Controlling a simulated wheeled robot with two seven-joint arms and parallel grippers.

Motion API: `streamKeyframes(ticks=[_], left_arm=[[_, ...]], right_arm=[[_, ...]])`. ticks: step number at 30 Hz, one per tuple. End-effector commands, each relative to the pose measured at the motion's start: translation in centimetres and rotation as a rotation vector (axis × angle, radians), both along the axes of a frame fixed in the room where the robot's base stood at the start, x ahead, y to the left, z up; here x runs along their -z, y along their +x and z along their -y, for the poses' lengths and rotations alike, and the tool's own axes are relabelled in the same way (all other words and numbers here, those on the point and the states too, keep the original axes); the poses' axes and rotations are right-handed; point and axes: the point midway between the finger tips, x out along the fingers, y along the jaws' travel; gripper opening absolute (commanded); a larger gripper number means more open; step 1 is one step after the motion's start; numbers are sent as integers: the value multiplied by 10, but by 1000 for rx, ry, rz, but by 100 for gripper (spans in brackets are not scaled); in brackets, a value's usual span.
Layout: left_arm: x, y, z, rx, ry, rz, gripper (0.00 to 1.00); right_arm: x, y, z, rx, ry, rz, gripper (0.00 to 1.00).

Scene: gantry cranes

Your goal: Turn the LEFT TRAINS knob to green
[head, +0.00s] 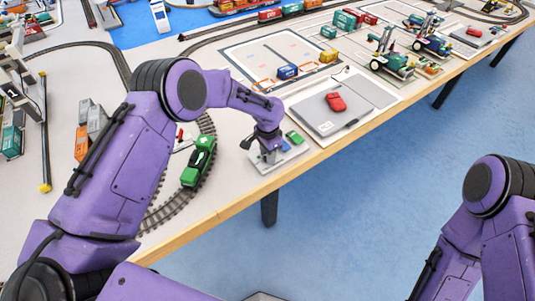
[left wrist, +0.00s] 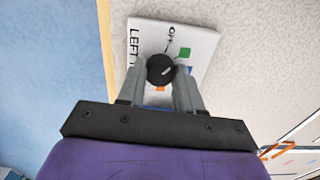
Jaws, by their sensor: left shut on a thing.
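The LEFT TRAINS control is a pale panel (left wrist: 207,38) at the table's front edge. It also shows in the head view (head: 262,168) under my left gripper. Its round black knob (left wrist: 160,68) sits between the fingers of my left gripper (left wrist: 160,76), which is shut on it. The lettering "LEFT" is partly hidden by a finger. My right gripper is out of view.
A green locomotive (head: 198,160) stands on curved track left of the panel. A grey tablet-like board (head: 318,112) with a red object (head: 335,102) lies to the right. Cranes and coloured containers stand farther back. Blue floor (head: 350,210) lies beyond the front edge.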

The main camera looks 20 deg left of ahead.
Motion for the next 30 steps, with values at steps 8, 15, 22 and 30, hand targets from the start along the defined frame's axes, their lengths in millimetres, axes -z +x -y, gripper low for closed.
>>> streamKeyframes(ticks=[8,15,22,30], left_arm=[[0,1,1,169,-3,3,4],[-1,1,1,247,-2,4,4],[-1,1,1,268,-3,4,4],[-1,1,2,267,-3,4,4]], right_arm=[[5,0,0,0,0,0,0],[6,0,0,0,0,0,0],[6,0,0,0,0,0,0],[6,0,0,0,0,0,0]])
